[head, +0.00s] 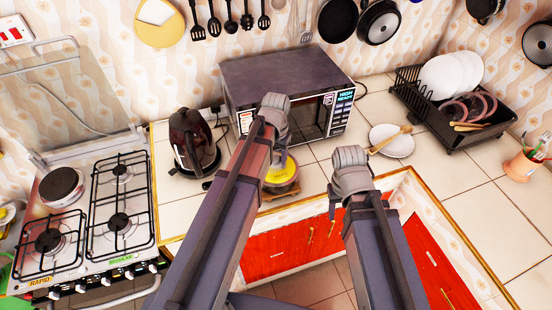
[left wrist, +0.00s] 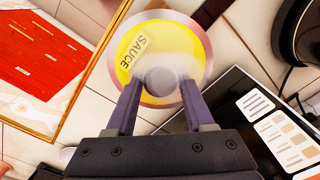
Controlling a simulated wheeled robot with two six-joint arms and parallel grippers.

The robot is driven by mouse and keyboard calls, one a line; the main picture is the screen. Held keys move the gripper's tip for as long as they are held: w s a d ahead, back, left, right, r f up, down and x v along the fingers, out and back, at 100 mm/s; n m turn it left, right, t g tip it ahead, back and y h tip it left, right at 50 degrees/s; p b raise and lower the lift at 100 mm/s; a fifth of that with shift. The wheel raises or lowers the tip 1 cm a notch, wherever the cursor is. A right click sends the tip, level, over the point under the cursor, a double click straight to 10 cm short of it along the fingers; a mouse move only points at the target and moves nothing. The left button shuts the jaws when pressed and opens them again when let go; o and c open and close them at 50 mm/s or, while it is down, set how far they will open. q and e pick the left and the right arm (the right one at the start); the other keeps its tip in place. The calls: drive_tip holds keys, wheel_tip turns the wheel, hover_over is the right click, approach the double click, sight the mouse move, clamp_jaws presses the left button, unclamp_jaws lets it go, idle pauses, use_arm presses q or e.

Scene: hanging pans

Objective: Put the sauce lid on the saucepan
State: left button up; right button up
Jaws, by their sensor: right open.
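The sauce lid (left wrist: 135,45) has a yellow disc marked SAUCE, a metal rim and a round grey knob. In the head view it (head: 284,170) is on the counter in front of the microwave, partly behind my left arm. My left gripper (left wrist: 160,92) is open above it, with its fingers on either side of the knob and gaps showing. My right gripper (head: 335,203) is open over the counter's front edge, mostly hidden by its wrist. I cannot tell which pan is the saucepan; dark pans (head: 379,20) hang on the wall.
A microwave (head: 275,75) stands behind the lid, a kettle (head: 193,140) to its left. The stove (head: 90,215) is at the left. A plate with a wooden spoon (head: 392,140) and a dish rack (head: 450,118) are at the right.

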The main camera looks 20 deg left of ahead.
sight(276, 160)
use_arm(q)
drive_tip(key=o, duration=0.4)
drive_tip(key=shift+r, duration=0.15)
wheel_tip(276, 160, up, 8)
drive_tip(key=p, duration=0.8)
drive_tip(key=shift+f, duration=0.2)
wheel_tip(276, 160, up, 6)
drive_tip(key=p, duration=0.5)
drive_tip(key=shift+p, duration=0.4)
